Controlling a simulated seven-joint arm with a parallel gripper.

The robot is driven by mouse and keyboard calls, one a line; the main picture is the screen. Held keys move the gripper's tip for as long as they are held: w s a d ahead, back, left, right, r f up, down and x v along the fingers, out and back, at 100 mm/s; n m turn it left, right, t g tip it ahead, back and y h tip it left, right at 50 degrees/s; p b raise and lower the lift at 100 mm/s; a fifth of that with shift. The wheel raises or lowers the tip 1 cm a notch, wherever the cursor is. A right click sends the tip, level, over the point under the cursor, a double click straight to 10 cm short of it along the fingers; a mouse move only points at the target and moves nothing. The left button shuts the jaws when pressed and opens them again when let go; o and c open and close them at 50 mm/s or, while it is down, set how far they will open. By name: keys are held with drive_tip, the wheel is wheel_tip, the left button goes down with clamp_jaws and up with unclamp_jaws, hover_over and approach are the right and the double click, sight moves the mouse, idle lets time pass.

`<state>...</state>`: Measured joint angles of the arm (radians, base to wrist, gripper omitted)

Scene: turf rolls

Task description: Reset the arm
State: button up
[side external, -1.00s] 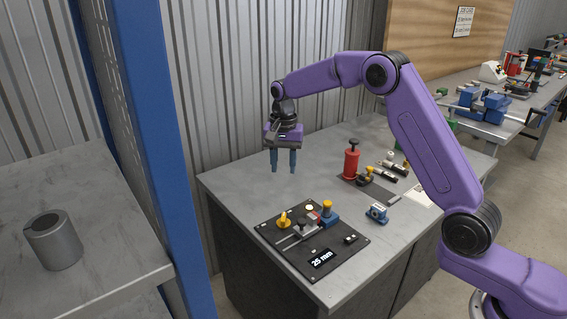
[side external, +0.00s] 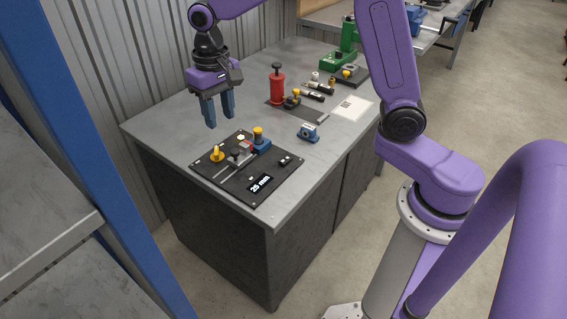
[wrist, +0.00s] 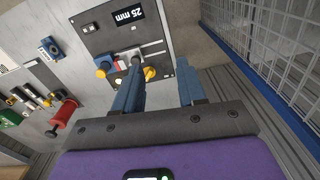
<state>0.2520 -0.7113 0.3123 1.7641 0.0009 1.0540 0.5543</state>
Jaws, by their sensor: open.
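My gripper (side external: 220,112) hangs with its blue fingers pointing down above the grey workbench (side external: 165,110), a little behind the black fixture plate (side external: 240,190). Its two fingers are apart with nothing between them, and they also show in the wrist view (wrist: 160,95). The plate carries a yellow knob (side external: 217,154), a blue block with a yellow top (side external: 260,141), and a display reading 25 mm (side external: 261,184). In the wrist view the plate (wrist: 105,40) lies beyond the fingertips.
A red cylinder with a black handle (side external: 277,88) stands behind the plate on the bench. A small blue device (side external: 308,133) sits to the plate's right. Dark and yellow-banded tools (side external: 318,88) and a green press (side external: 338,58) stand farther back. A blue post (side external: 85,150) rises at left.

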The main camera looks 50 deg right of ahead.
drive_tip(key=s+d+n, duration=0.2)
drive_tip(key=s+n, duration=0.2)
drive_tip(key=s, duration=0.5)
drive_tip(key=s+d+f+n, duration=0.1)
drive_tip(key=s+d+n, duration=0.2)
drive_tip(key=s, duration=0.7)
drive_tip(key=s+d+n, duration=0.2)
drive_tip(key=s+n, duration=0.4)
drive_tip(key=s, duration=0.4)
drive_tip(key=shift+s+d+f+n, duration=0.2)
drive_tip(key=shift+d+n, duration=0.1)
drive_tip(key=shift+n, duration=0.1)
